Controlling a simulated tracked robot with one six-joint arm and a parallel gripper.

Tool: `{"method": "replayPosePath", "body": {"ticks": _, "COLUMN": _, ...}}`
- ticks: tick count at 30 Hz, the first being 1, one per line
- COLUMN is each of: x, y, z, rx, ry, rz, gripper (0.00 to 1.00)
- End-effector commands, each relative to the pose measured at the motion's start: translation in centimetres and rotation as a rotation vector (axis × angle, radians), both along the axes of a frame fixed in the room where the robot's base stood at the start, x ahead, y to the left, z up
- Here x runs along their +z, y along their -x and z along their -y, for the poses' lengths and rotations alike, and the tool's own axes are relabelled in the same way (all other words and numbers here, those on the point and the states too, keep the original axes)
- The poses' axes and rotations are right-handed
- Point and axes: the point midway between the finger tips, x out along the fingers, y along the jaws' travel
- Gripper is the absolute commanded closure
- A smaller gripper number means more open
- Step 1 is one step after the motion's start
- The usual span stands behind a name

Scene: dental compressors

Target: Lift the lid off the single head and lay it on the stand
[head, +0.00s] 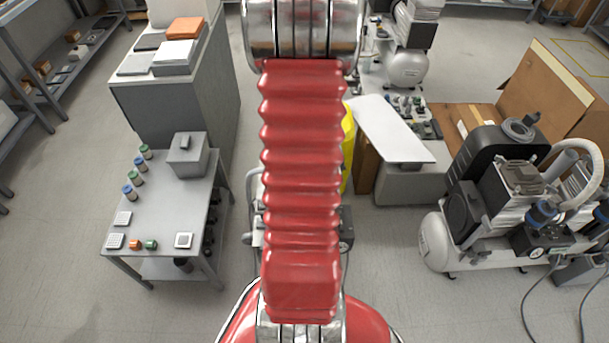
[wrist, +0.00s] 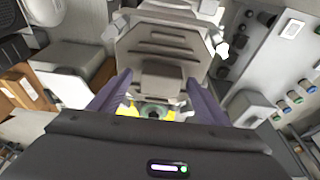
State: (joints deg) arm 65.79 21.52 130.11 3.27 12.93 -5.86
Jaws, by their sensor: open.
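In the wrist view, a grey ribbed cover (wrist: 165,40) that looks like the lid fills the top middle. A raised grey block (wrist: 161,84) stands out at its near side. My gripper (wrist: 158,79) is open, with one purple finger on each side of this block. I cannot tell whether the fingers touch it. The head under the cover is mostly hidden. In the head view, my red arm hides the cover and my gripper. A grey table (head: 170,214) at left may be the stand; it also shows at right in the wrist view (wrist: 240,72).
The table holds a grey box (head: 188,157), several jars, and small pads; its front middle is bare. A white panel (head: 389,128) and cardboard box (head: 548,88) are right of my arm. A compressor (head: 500,200) with hoses stands at far right. Something yellow (head: 348,145) is behind my arm.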

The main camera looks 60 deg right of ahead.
Motion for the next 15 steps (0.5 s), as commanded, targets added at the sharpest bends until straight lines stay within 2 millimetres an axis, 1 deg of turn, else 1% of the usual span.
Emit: {"method": "replayPosePath", "body": {"ticks": 15, "x": 0.02, "y": -0.02, "z": -0.01, "rx": 0.000, "ry": 0.001, "rz": 0.000, "gripper": 0.30}}
